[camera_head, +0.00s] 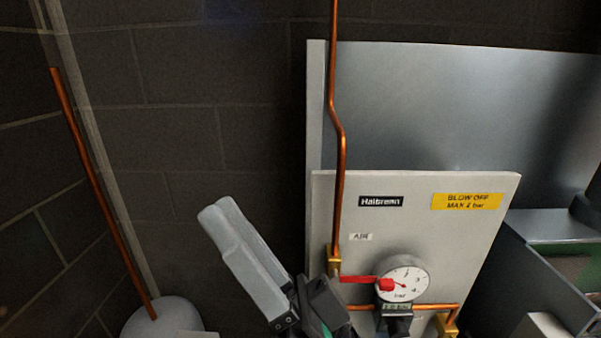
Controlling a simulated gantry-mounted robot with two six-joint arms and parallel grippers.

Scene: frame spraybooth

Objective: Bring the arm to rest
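My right gripper (215,217) is in the lower middle of the head view. Its long pale grey fingers point up and to the left from a dark mount at the bottom edge. The fingers overlap from this angle, so the gap between them cannot be judged. No held object shows at the tips. The dark wall is behind them. The mount is close to the panel's lower left corner in the picture; whether it touches cannot be told. My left gripper is not in view.
A grey panel (400,230) carries a pressure gauge (405,277), a red lever (357,280) and copper piping (340,170). A copper rod (100,190) leans at the left. A grey open container (550,265) is at the right. The upper left is clear before the wall.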

